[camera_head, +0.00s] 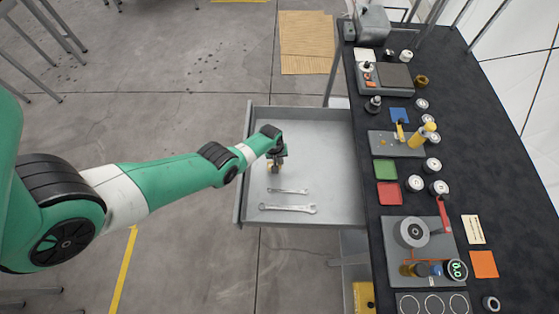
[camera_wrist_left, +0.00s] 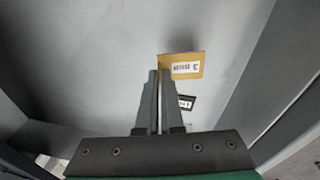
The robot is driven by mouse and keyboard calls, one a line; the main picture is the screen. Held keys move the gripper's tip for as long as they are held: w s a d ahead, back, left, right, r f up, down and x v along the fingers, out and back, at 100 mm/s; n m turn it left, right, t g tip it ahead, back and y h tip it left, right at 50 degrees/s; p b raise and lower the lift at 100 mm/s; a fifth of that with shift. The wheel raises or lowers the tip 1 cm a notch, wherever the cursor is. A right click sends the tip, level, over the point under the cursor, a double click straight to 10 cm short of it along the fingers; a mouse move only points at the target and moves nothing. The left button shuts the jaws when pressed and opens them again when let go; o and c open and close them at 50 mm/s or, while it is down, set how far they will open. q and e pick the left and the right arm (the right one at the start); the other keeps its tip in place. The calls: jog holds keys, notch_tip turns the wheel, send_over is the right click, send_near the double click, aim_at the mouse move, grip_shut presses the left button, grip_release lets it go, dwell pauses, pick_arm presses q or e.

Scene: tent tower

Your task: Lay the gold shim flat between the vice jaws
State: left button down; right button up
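The gold shim (camera_wrist_left: 187,66) shows in the left wrist view as a flat gold plate with a white label, face toward the camera. It is inside the open grey drawer (camera_head: 345,135). My left gripper (camera_wrist_left: 159,74) points down into the drawer, its fingers close together, tips overlapping the shim's left part in the picture. I see nothing clearly clamped between them. In the head view, the left gripper (camera_head: 275,168) hides most of the shim. A grey metal device (camera_head: 371,22) at the bench's far end may be the vice; its jaws cannot be made out. My right gripper is out of view.
A dark labelled piece (camera_wrist_left: 187,103) lies near the shim. Two wrenches (camera_head: 287,208) lie toward the drawer's near end. The drawer walls rise around the gripper. The dark bench (camera_head: 471,110) at the right holds trays, jars and coloured squares.

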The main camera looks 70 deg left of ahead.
pick_arm(q)
notch_tip(320, 180, up, 6)
jog(key=p, duration=0.4)
jog(key=shift+r+p, duration=0.15)
jog(key=shift+p, duration=0.2)
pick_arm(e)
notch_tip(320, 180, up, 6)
